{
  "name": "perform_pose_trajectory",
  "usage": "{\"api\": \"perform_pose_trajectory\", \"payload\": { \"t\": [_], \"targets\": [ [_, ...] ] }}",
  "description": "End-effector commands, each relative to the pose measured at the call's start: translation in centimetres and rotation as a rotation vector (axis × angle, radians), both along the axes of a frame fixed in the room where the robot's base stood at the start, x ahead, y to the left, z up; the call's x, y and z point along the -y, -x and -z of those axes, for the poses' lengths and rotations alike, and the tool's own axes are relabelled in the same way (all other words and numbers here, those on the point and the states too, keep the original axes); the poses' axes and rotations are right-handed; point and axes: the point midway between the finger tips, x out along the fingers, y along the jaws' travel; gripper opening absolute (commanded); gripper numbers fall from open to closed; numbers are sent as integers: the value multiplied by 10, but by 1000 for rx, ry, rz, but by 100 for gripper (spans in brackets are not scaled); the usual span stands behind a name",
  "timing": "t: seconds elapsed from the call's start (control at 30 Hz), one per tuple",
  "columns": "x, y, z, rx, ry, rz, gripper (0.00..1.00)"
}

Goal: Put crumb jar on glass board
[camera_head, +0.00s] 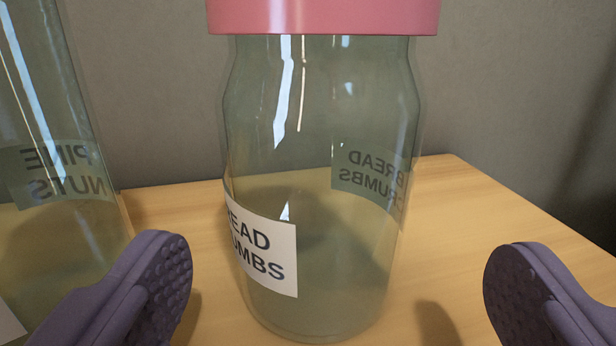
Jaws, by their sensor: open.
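The crumb jar (330,240) stands upright in the middle of the head camera view. It is clear glass with a pink lid (325,15) and a white label (262,255) partly reading "BREAD CRUMBS". My gripper (340,290) is open, with one purple finger at the lower left of the jar and the other at the lower right. Both fingers are apart from the glass, with a wider gap on the right. The top of the lid is cut off by the frame. The glass board is not in view.
A second glass jar (60,80), labelled "PINE NUTS", stands close on the left, near my left finger. Both jars stand on a light wooden surface (460,220) with its edge at the back and right. A grey wall (520,80) is behind. The wood to the right of the crumb jar is clear.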

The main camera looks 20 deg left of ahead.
Motion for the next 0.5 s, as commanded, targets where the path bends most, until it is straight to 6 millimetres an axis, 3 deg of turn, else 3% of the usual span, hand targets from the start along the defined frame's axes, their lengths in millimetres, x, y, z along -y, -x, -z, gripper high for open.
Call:
{"api": "perform_pose_trajectory", "payload": {
  "t": [0.3, 0.5],
  "targets": [
    [-21, -46, -4, 3, -1, 0, 100],
    [-24, -55, -7, 1, 0, 0, 100]
  ]
}}
